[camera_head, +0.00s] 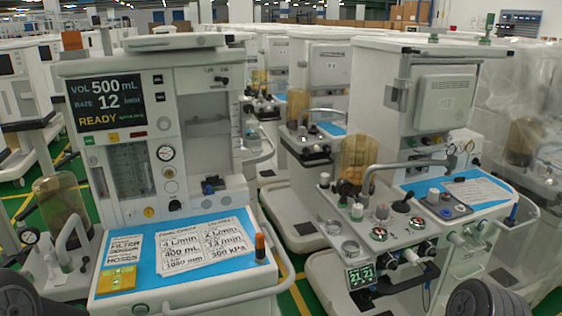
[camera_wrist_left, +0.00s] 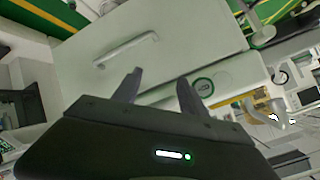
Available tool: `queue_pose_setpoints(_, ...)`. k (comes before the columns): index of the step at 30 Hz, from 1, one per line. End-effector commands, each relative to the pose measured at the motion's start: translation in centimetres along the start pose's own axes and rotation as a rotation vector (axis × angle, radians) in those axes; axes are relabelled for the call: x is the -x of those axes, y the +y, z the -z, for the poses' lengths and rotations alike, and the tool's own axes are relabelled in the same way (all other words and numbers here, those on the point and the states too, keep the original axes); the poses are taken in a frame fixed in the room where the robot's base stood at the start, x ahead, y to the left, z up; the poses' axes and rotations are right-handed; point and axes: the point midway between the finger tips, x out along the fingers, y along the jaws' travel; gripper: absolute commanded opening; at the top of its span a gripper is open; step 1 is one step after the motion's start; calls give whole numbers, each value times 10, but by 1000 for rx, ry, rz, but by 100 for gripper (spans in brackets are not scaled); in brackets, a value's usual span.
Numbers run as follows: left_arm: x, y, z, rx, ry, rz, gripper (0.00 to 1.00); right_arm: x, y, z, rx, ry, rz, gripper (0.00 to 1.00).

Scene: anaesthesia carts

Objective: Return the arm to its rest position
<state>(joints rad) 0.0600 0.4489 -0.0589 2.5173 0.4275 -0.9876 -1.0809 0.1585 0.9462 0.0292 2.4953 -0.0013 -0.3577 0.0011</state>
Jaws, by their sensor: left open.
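My left gripper (camera_wrist_left: 159,78) shows in the left wrist view, with its two dark fingers apart and nothing between them. Beyond the fingers is a pale cart panel (camera_wrist_left: 190,45) with a bar handle (camera_wrist_left: 126,48). A round green-ringed dial or badge (camera_wrist_left: 203,87) lies just right of the right finger. I cannot tell whether the fingers touch anything; they look clear of the panel. In the head view neither gripper shows. Only dark rounded parts of my own arms show at the lower left and lower right corners.
A cart with a READY screen (camera_head: 107,101) stands at the left, with paper sheets (camera_head: 207,240), a yellow block (camera_head: 116,280) and an orange-capped vial (camera_head: 260,247) on its blue top. A second cart (camera_head: 432,100) stands at the right. A narrow green floor strip (camera_head: 293,297) runs between them.

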Motion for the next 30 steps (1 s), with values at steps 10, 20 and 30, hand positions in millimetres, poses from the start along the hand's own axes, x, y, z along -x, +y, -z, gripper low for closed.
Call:
queue_pose_setpoints(10, 54, 215, -122, 423, -443, -591, 50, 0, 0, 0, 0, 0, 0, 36)
queue_pose_setpoints(20, 133, 290, -187, 606, -837, -761, 50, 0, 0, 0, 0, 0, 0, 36)
queue_pose_setpoints(30, 134, 292, -189, 611, -845, -760, 50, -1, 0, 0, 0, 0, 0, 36)
